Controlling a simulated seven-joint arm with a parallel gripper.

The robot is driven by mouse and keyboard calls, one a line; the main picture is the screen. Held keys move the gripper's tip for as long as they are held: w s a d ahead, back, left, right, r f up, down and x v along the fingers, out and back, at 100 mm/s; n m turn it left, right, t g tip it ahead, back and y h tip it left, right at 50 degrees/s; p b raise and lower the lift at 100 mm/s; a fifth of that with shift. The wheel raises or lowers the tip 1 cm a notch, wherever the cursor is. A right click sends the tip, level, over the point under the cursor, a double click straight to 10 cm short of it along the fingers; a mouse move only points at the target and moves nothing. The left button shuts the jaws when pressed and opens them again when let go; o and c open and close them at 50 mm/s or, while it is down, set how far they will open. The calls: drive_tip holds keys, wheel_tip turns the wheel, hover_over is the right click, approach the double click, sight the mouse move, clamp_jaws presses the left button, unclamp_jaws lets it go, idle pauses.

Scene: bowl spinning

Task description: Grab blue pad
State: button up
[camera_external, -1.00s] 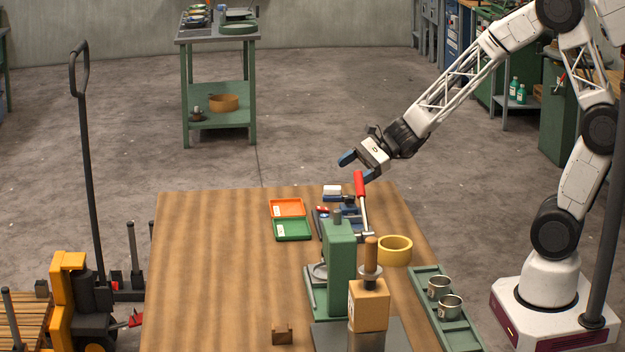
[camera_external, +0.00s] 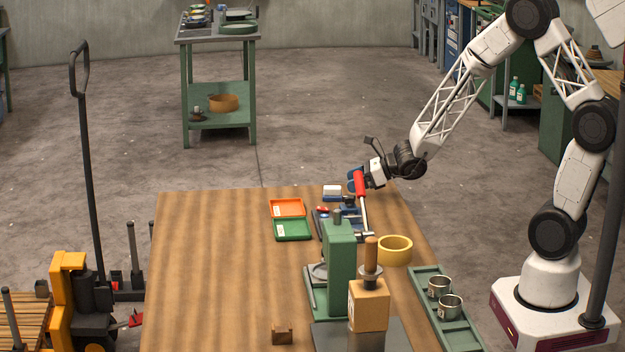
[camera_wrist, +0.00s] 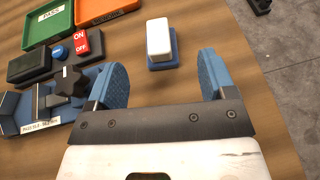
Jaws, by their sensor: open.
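The blue pad (camera_wrist: 165,64) lies on the wooden table with a white block (camera_wrist: 158,38) on top of it. In the external view the pad (camera_external: 332,199) shows as a thin blue edge under the white block (camera_external: 332,190) near the table's far edge. My gripper (camera_wrist: 163,78) is open and empty, with its two blue fingers apart. In the wrist view the pad is just beyond the fingertips, between their lines. In the external view my gripper (camera_external: 356,182) is low over the far edge, right of the pad and partly hidden behind a red handle.
In the wrist view, a red ON/OFF switch (camera_wrist: 82,42), a black knob (camera_wrist: 68,84) and a label-bearing fixture are close by my left finger. Green (camera_external: 292,229) and orange (camera_external: 288,208) trays lie left. The red-handled lever (camera_external: 360,184) stands near my gripper.

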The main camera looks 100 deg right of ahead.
sight(338, 187)
drive_tip(key=shift+x, duration=1.3)
drive_tip(key=shift+w, duration=0.1)
drive_tip(key=shift+x, duration=2.5)
drive_tip(key=shift+a+f, duration=0.1)
drive_tip(key=shift+f, duration=0.05)
drive_tip(key=c, duration=1)
